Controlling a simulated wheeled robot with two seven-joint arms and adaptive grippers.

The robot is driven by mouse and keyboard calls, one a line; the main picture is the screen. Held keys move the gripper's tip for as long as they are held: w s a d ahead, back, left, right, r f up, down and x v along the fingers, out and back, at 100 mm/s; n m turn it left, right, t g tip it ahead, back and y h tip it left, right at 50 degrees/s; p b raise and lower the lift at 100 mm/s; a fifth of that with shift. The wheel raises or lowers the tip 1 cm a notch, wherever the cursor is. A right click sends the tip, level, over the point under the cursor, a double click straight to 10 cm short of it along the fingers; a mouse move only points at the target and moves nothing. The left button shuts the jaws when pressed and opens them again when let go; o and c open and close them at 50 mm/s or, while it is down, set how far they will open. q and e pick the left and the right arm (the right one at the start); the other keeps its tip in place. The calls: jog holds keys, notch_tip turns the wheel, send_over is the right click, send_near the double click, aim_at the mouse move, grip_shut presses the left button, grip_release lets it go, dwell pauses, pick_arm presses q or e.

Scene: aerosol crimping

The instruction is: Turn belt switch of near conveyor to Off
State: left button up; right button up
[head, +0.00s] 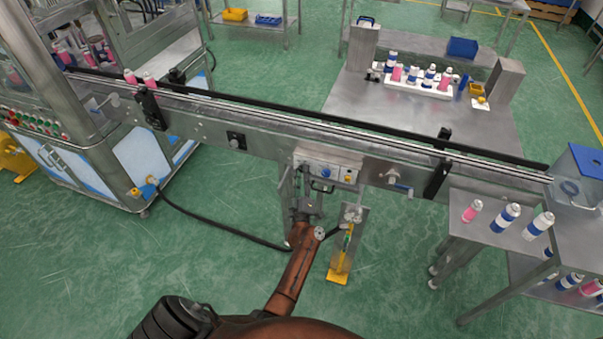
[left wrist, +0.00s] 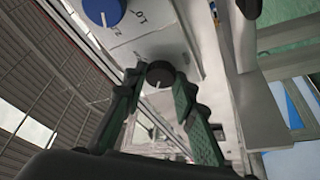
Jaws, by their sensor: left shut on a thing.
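The near conveyor (head: 270,146) runs across the head view, with a grey control box (head: 336,174) on its front side. My left gripper (head: 318,190) is up against the lower front of this box. In the left wrist view, its two green-padded fingers are closed on either side of a round black knob (left wrist: 160,73) with a pale pointer line. A larger blue knob (left wrist: 103,10) sits beside it on a panel with partly visible lettering. In the head view my gripper hides the black knob. I cannot read which setting it points to. My right gripper is not in view.
A yellow-footed stand (head: 338,273) is just right of my left arm. A black cable (head: 215,225) runs along the floor side to the machine at left. A side table (head: 470,236) with pink and blue-white cans stands at right. Green floor is open at front left.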

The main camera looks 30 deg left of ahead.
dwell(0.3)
pick_arm(q)
jog(key=o, duration=1.2)
jog(key=shift+c, duration=0.2)
